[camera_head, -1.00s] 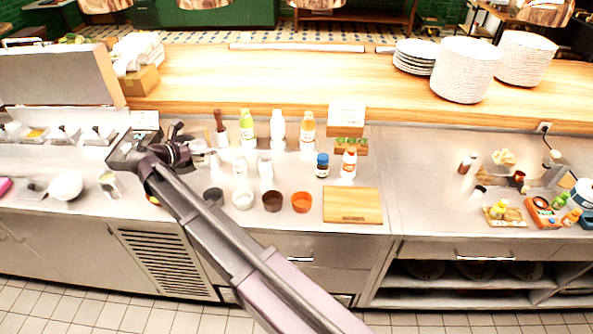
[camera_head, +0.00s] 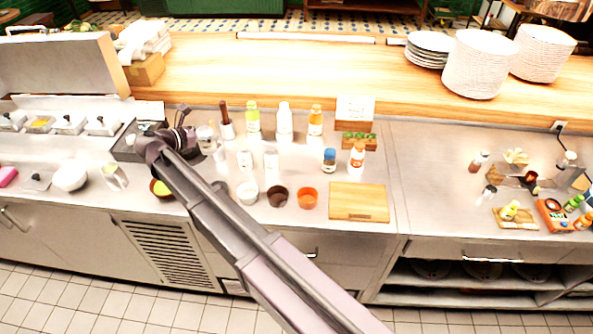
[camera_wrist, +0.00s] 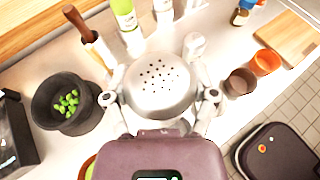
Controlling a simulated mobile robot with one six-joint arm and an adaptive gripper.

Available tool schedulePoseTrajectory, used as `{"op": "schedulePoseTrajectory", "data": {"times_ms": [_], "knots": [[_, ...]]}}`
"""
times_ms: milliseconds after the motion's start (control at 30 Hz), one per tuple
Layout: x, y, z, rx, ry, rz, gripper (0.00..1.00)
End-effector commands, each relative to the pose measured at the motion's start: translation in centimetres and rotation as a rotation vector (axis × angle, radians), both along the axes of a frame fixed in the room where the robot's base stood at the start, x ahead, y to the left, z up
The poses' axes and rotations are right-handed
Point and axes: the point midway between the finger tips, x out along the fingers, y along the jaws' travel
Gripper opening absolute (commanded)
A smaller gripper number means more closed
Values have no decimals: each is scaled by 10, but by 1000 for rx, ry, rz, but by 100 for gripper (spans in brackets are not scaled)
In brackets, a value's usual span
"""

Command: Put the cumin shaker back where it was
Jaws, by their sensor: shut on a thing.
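My gripper (camera_wrist: 160,98) is shut on a pale metal shaker with a perforated domed top (camera_wrist: 158,84); the fingers press on both sides. I cannot read a label on it. In the head view the held shaker (camera_head: 206,138) is at the left of the bottle row, beside a pot with a wooden-handled tool (camera_head: 227,128). Two similar pale shakers (camera_head: 245,160) (camera_head: 271,158) stand to its right on the counter; one also shows just beyond the held one in the wrist view (camera_wrist: 194,45). The held shaker's base is hidden, so I cannot tell whether it touches the counter.
A dark pot with green pieces (camera_wrist: 70,103) is close to the left of my gripper. Bottles (camera_head: 284,122) stand behind. Small bowls (camera_head: 277,196) and a cutting board (camera_head: 359,202) lie in front and right. The steel between shakers and blue-labelled jar (camera_head: 329,160) is clear.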

Motion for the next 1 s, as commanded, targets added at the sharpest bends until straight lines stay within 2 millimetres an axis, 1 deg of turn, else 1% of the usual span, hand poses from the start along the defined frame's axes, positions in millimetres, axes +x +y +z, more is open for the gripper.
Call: {"op": "schedulePoseTrajectory", "data": {"times_ms": [167,267,367,467,500,667,700,900,1000], "knots": [[9,-16,-5,0,0,-14,23],[18,-33,-11,-1,1,-27,23],[30,-57,-19,-1,1,-45,23],[44,-86,-29,0,1,-65,23],[50,-99,-33,0,1,-75,23],[71,-153,-50,-2,2,-111,23],[76,-166,-54,-2,2,-122,23],[95,-228,-71,-3,1,-163,23],[101,-252,-77,-3,2,-178,23]]}}
